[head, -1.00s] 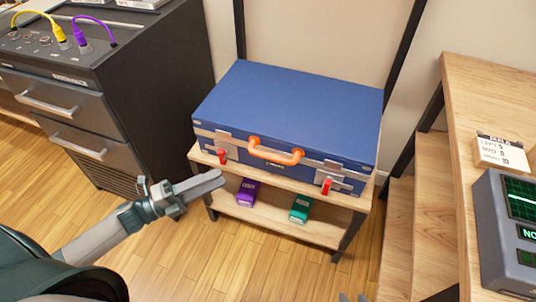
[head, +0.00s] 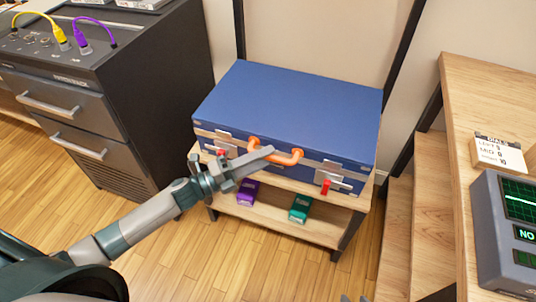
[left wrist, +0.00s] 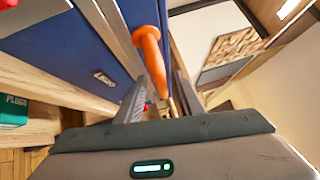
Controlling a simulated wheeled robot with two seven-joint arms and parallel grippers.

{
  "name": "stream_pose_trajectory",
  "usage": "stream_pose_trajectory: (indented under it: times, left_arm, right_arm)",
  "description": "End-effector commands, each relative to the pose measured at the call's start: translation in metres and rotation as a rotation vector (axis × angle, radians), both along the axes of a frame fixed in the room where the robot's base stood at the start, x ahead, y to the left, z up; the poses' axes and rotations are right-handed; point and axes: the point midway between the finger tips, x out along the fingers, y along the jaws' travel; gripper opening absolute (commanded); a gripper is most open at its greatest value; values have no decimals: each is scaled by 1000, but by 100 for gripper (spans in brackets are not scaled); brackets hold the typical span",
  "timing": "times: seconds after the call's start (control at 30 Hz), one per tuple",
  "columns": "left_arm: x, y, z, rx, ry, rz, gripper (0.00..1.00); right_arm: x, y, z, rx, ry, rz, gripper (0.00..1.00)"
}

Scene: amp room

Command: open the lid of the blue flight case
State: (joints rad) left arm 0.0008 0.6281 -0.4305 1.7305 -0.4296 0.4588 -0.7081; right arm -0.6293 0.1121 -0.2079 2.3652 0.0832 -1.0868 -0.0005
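The blue flight case (head: 290,105) lies flat on a small wooden shelf unit, lid down. Its orange handle (head: 290,157) is on the front face, between two metal latches with red tabs: the left latch (head: 222,138), partly hidden by my gripper, and the right latch (head: 330,179). My left gripper (head: 262,158) is in front of the case at the handle's left part. In the left wrist view its fingers (left wrist: 168,92) are apart, with the orange handle (left wrist: 149,60) showing between or just beyond them; contact is unclear. Only tips of my right gripper (head: 354,298) show at the bottom edge.
The shelf (head: 285,222) below holds a purple box (head: 248,192) and a green box (head: 300,208). A black drawer cabinet (head: 90,110) stands left. Wooden steps (head: 405,215) and a table (head: 470,85) with a grey screen device (head: 488,215) stand right.

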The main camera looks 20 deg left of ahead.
Motion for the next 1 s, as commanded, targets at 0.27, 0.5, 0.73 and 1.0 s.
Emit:
stream_pose_trajectory:
  times: [0.27,0.5,0.73,1.0]
  left_arm:
    - [10,-11,2,0,0,0,34]
    - [10,-11,2,0,0,0,34]
    - [10,-11,2,0,0,0,0]
    - [10,-10,3,1,2,0,0]
  right_arm:
    - [2,-2,1,-4,1,-1,31]
    - [-1,-2,1,-4,4,-2,31]
    - [-6,-2,0,-3,12,-1,31]
    - [-7,-2,1,-6,16,-1,31]
